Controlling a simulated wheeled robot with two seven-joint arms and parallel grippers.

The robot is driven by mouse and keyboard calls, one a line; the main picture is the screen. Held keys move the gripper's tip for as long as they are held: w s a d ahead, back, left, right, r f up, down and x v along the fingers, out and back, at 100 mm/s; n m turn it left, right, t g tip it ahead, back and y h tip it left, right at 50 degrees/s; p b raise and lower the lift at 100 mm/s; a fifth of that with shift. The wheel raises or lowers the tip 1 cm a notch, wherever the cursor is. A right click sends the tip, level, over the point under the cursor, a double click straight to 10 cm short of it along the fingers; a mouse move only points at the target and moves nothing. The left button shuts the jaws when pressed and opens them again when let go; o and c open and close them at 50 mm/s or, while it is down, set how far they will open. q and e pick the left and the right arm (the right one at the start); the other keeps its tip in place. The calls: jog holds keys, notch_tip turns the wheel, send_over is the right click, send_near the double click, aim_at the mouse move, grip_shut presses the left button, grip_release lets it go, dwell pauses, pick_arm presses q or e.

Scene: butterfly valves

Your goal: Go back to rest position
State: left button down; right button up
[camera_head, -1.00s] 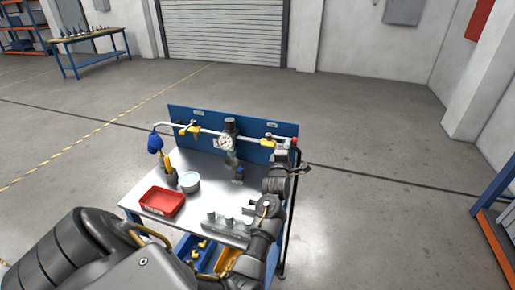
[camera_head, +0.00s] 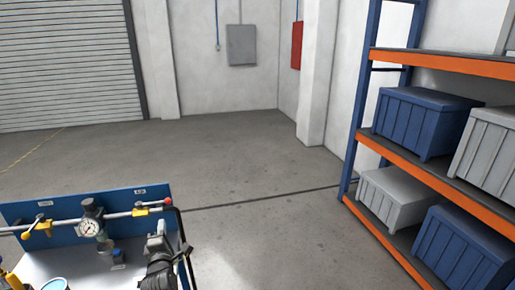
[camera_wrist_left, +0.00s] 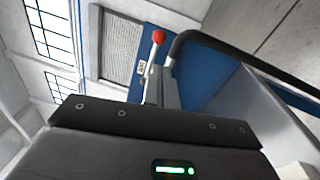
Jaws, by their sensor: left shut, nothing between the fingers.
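My left gripper (camera_head: 156,238) is at the right end of the workbench in the head view, shut and empty, close to the blue back panel (camera_head: 150,194). Its grey fingers (camera_wrist_left: 160,90) also show in the left wrist view, in front of the panel. A red knob (camera_wrist_left: 158,37) appears just beyond the fingertips there; whether they touch cannot be told. In the head view the red knob (camera_head: 168,201) is at the pipe's right end, above the gripper. My right gripper is not in view.
The pipe (camera_head: 118,215) carries a gauge (camera_head: 89,228) and yellow handles. A black rail (camera_head: 183,237) runs beside my left gripper. A shelf rack (camera_head: 352,130) with blue and grey crates stands at the right. The floor between (camera_head: 280,225) is clear.

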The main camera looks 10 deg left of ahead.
pick_arm(q)
jog(key=s+d+f+m+g+h, duration=0.1)
jog(key=s+f+m, duration=0.1)
jog(key=m, duration=0.1)
jog(key=s+d+f+m+g+h, duration=0.1)
jog(key=s+d+f+m+h, duration=0.1)
jog(key=s+f+m, duration=0.1)
jog(key=s+d+f+m+g+h, duration=0.1)
jog(key=s+d+f+m+h, duration=0.1)
jog(key=m, duration=0.1)
jog(key=shift+s+f+m, duration=0.25)
jog(key=shift+m, duration=0.15)
jog(key=s+d+f+m+g+h, duration=0.1)
jog(key=s+d+f+m+g, duration=0.25)
jog(key=s+m, duration=0.45)
jog(key=s+d+f+m+g+h, duration=0.2)
jog(key=s+d+m+g, duration=0.15)
jog(key=s, duration=0.85)
jog(key=s+d+f+m+g+h, duration=0.1)
jog(key=s+d+f+m+g, duration=0.25)
jog(key=s, duration=0.55)
notch_tip(320, 180, down, 28)
jog(key=s+m+g+b, duration=0.2)
jog(key=s+a+f+b, duration=0.1)
jog(key=s+a+f, duration=0.2)
jog(key=s+f, duration=1.3)
jog(key=shift+f+g+b, duration=0.25)
jog(key=shift+g+b, duration=0.15)
jog(key=shift+g, duration=0.05)
